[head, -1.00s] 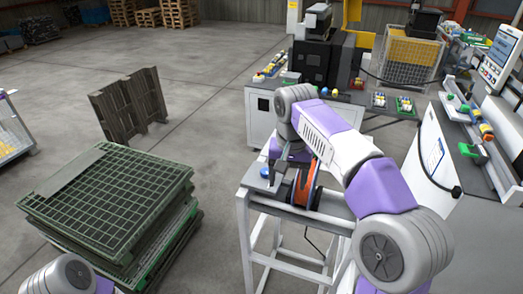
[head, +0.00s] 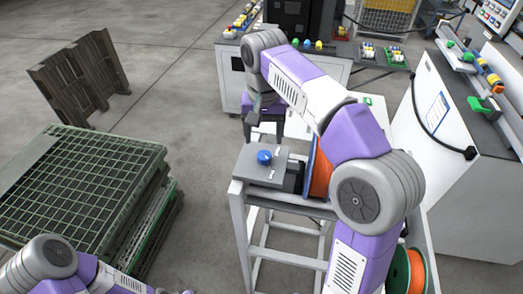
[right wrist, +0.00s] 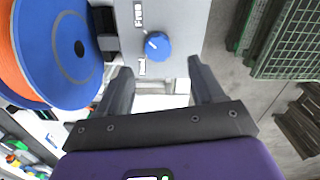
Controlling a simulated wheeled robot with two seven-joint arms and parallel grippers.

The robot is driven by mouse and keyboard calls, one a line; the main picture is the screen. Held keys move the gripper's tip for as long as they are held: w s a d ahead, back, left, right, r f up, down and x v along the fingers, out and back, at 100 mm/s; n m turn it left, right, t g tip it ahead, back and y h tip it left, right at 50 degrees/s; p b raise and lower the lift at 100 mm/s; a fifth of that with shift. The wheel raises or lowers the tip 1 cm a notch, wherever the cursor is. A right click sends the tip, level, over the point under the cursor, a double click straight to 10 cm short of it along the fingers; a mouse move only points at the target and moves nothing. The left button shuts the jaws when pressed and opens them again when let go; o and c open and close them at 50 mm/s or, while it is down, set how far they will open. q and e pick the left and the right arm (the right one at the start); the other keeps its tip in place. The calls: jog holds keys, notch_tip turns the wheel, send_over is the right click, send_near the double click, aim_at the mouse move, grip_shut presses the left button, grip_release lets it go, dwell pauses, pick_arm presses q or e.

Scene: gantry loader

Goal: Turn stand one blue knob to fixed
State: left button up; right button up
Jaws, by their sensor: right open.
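The blue knob (head: 264,157) sits on top of a grey box (head: 252,174) on the white-framed stand. My right gripper (head: 264,131) is open and empty on the far side of the box. In the right wrist view, its fingers point toward the knob, which lies beyond the fingertips and roughly between them, apart from both. My left gripper is out of view; only part of the left arm shows at bottom left.
An orange spool with a blue flange (right wrist: 70,47) stands close beside the box. Another orange spool with a green flange (head: 408,272) is nearer the front right. Green grid pallets (head: 75,185) are stacked on the left. A white cabinet (head: 455,165) stands on the right.

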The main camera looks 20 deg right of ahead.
aim_at(264, 154)
jog(key=f, duration=0.3)
jog(key=f+b, duration=0.1)
jog(key=f, duration=0.1)
jog(key=shift+s, duration=0.3)
jog(key=shift+w+f, duration=0.1)
jog(key=shift+f, duration=0.3)
jog(key=shift+c, duration=0.4)
jog(key=c, duration=1)
